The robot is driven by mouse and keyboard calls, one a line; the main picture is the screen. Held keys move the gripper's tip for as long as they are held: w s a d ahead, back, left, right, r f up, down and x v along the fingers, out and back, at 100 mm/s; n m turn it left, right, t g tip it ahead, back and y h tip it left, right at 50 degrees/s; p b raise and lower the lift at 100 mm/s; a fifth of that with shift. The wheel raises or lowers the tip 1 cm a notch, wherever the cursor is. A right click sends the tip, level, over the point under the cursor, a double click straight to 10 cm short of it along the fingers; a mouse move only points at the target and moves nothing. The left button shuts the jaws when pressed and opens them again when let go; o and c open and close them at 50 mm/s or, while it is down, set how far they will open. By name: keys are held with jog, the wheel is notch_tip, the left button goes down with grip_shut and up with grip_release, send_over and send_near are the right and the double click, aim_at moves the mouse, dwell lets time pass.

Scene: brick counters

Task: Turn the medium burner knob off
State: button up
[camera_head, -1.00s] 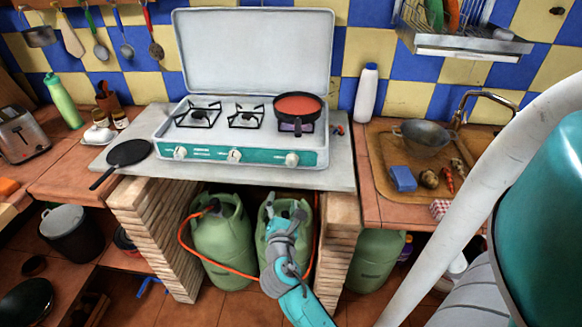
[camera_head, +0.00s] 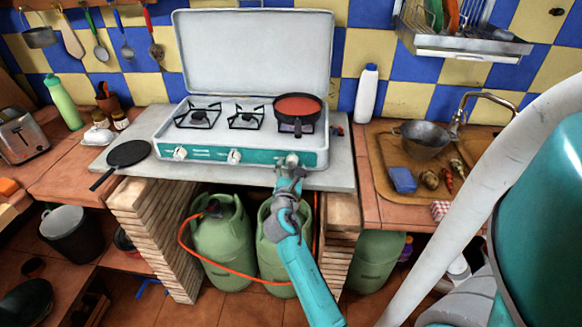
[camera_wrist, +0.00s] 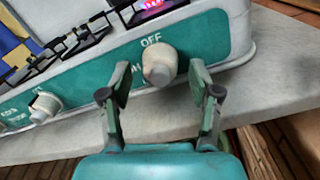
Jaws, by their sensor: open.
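The stove (camera_head: 205,152) has a teal front panel with a left knob (camera_head: 180,153), a middle knob (camera_head: 234,156) and a right knob (camera_head: 291,159). I cannot tell which one is called medium. My gripper (camera_head: 289,173) is just in front of the right knob. In the wrist view, the open fingers of my gripper (camera_wrist: 161,75) stand on either side of the round white right knob (camera_wrist: 160,60), with gaps showing. "OFF" is printed above this knob and "ON" at its left. A pink-purple flame (camera_wrist: 150,5) glows at the burner behind it.
A pan with red contents (camera_head: 298,107) sits on the right burner. A black pan (camera_head: 128,153) lies on the grey counter (camera_head: 335,178) at left. Green gas bottles (camera_head: 222,235) stand below. Brick pillars (camera_head: 160,230) flank the opening.

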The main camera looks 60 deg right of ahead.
jog(key=shift+w+d, duration=0.1)
jog(key=shift+d, duration=0.15)
jog(key=c, duration=1.1)
jog(key=shift+c, duration=0.2)
